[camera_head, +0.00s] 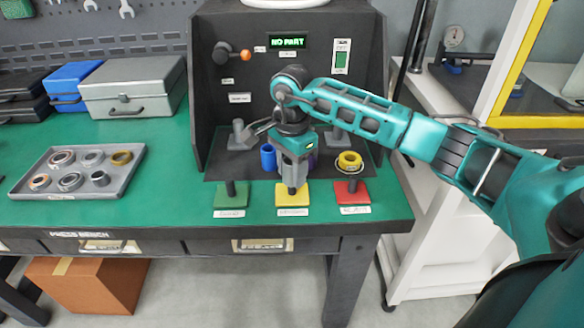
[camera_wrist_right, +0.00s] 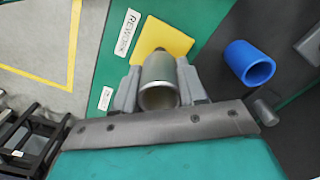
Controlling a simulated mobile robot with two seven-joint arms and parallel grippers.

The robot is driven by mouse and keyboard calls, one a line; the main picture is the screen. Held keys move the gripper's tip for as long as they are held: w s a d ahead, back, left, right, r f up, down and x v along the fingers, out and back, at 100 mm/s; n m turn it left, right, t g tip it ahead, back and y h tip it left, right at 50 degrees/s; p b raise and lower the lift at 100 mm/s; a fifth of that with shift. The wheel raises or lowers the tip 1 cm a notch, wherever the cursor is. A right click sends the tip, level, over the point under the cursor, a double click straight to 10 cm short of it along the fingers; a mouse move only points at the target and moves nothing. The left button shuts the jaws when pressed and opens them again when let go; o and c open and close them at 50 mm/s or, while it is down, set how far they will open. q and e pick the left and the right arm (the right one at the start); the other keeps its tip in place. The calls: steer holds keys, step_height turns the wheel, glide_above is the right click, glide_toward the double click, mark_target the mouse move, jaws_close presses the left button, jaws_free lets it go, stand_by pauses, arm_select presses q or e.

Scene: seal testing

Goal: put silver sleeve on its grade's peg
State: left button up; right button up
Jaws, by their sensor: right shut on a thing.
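My right gripper (camera_head: 292,180) points down at the yellow base (camera_head: 293,196) in the middle of the front row. In the right wrist view the gripper (camera_wrist_right: 160,92) is shut on the silver sleeve (camera_wrist_right: 158,80), with one finger on each side. The sleeve's open end faces the camera. The yellow base also shows there (camera_wrist_right: 172,38), beside a label reading REWORK. The gripper hides most of the yellow base's peg, and I cannot tell whether the sleeve is around it. The green base (camera_head: 230,203) has a bare dark peg. My left gripper is not in view.
A grey tray (camera_head: 98,186) of rings lies left. The tester display (camera_head: 287,42) reads NO PART.

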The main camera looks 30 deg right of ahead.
mark_target(292, 193)
steer(key=shift+f, duration=0.25)
steer(key=shift+f+b, duration=0.2)
steer(key=shift+b, duration=0.1)
steer(key=shift+f+b, duration=0.35)
steer(key=shift+f, duration=0.05)
steer(key=shift+f, duration=0.35)
stand_by(0.4)
steer(key=shift+f+b, duration=0.65)
steer(key=shift+b, duration=0.1)
stand_by(1.0)
steer(key=o, duration=1.3)
